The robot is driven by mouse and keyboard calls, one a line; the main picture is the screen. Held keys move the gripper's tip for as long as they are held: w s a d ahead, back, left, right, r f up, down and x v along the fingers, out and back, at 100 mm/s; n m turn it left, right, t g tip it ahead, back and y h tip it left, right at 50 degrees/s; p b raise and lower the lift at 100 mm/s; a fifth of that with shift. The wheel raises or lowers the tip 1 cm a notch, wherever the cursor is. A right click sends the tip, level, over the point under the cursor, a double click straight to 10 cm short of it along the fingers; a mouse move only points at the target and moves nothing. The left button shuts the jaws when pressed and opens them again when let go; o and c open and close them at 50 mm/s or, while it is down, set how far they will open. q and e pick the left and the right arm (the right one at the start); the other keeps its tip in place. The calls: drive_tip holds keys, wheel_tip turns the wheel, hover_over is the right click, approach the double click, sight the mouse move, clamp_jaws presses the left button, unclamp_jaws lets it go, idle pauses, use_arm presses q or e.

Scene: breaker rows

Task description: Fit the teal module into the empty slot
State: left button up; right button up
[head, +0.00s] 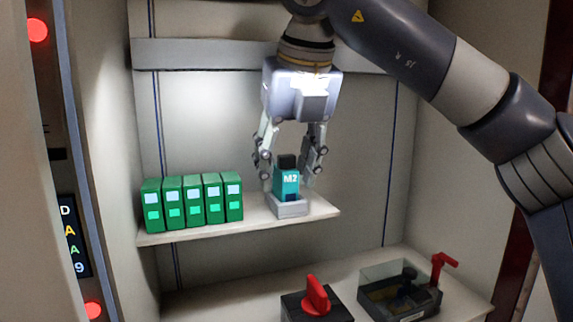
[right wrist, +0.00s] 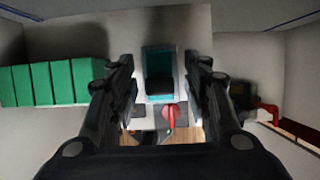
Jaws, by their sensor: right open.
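The teal module (head: 288,184), marked M2 with a dark top, stands upright in a small grey holder (head: 290,209) on the right part of the shelf. My right gripper (head: 288,170) points down over it, with one finger on each side of its upper part. The fingers are open. In the right wrist view the teal module (right wrist: 160,62) lies between the two fingers (right wrist: 160,80), with a gap visible on each side. How deep the module sits in the holder is hard to tell. I see no other empty slot. My left gripper is out of view.
A row of several green modules (head: 192,204) stands left on the same shelf (head: 240,228). Below are a red rotary switch (head: 317,295) and a dark box with a clear cover (head: 398,290) and red handle (head: 441,265). Cabinet walls enclose both sides.

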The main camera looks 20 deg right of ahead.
drive_tip(key=v, duration=1.2)
